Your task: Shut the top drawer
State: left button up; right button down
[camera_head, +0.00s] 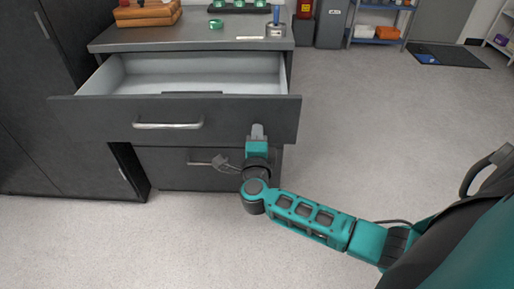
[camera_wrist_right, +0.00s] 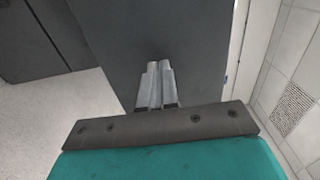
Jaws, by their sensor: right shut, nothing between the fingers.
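The top drawer (camera_head: 75,112) is pulled out of the dark grey cabinet, and its pale, empty-looking inside (camera_head: 200,72) shows from above. Its front carries a silver bar handle (camera_head: 168,125). My right gripper (camera_head: 257,130) is shut and empty, in front of the right part of the drawer front, to the right of the handle. In the right wrist view the closed fingers (camera_wrist_right: 157,75) point at the dark drawer front (camera_wrist_right: 160,30); I cannot tell whether the tips touch it. My left gripper is not in view.
The lower drawer (camera_head: 170,176) is partly hidden by my right arm. On the cabinet top (camera_head: 180,40) stand a wooden box (camera_head: 148,14), a green ring (camera_head: 215,24) and a small round holder (camera_head: 276,30). The floor (camera_head: 390,130) to the right is clear.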

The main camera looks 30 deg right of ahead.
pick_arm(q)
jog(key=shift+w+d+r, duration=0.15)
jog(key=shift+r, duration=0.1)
pick_arm(e)
jog(key=shift+w+d, duration=0.3)
jog(key=shift+w, duration=0.15)
jog(key=shift+w, duration=0.1)
